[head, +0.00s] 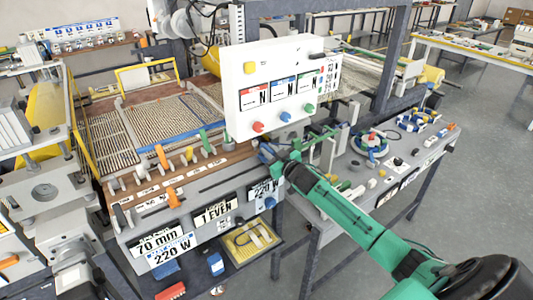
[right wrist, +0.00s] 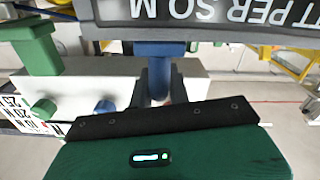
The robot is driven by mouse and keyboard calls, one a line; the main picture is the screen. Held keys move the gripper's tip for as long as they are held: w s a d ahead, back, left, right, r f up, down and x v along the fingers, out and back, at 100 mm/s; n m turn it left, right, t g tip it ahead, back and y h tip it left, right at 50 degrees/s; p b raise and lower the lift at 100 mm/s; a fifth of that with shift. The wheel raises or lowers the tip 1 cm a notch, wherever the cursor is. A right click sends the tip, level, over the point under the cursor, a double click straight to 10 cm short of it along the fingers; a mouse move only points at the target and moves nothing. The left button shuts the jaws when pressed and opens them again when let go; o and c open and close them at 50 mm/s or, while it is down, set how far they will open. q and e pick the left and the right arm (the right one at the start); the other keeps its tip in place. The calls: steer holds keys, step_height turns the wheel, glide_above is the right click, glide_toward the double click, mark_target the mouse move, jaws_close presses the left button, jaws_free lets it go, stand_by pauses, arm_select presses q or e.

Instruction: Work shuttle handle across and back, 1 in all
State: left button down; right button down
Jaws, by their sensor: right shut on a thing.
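The machine's front rail has a long dark slot (head: 228,180). My right gripper (head: 272,152) is at the right end of this rail, its green arm reaching in from the lower right. In the right wrist view, a blue upright handle (right wrist: 156,62) stands between the dark fingers (right wrist: 160,90), below a dark bar with white lettering (right wrist: 210,12). The gripper is shut on this blue handle, which I take as the shuttle handle. In the head view the gripper mostly hides it. My left gripper is not in view.
A white control panel (head: 282,85) with coloured knobs stands just above the gripper. Orange and green clamps (head: 162,156) line the rail's back side. A meshed bed (head: 150,120) lies behind. A side table (head: 375,165) with coils and small parts is at right.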

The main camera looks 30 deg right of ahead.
steer(key=shift+d+r, duration=0.25)
steer(key=c, duration=1.5)
jaws_free()
steer(key=shift+o, duration=0.7)
steer(key=shift+d+f, duration=0.2)
steer(key=shift+d, duration=0.05)
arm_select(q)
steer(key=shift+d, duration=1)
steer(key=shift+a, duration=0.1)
arm_select(e)
steer(key=shift+a, duration=0.15)
